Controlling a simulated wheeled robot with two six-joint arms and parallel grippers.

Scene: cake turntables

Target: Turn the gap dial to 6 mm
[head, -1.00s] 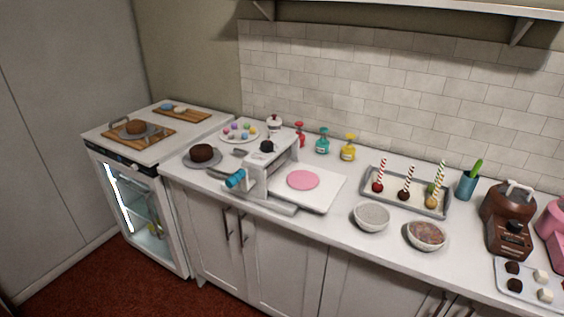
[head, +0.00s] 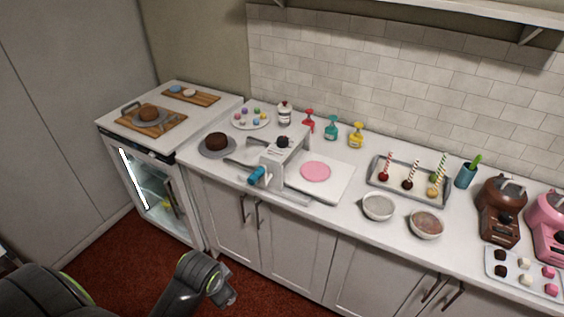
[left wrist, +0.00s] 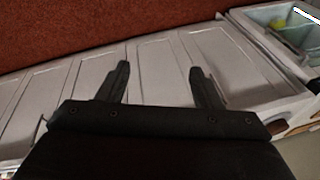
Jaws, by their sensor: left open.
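The dough sheeter (head: 287,162) stands on the counter, grey-white with a blue crank handle (head: 257,175) at its front left. A dark knob on top of it looks like the gap dial (head: 283,142); its marks are too small to read. A pink dough disc (head: 315,171) lies on the white board at the sheeter's right. My left arm comes in low at the left, its gripper end (head: 224,290) in front of the cabinets, below the counter and well away from the dial. In the left wrist view my left gripper (left wrist: 160,84) is open and empty. My right gripper is out of view.
A chocolate cake (head: 216,141) on a grey stand is left of the sheeter. Bottles stand behind it. A tray of cake pops (head: 409,183) and two bowls (head: 378,206) are to the right. A glass-door fridge (head: 158,190) stands at the left.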

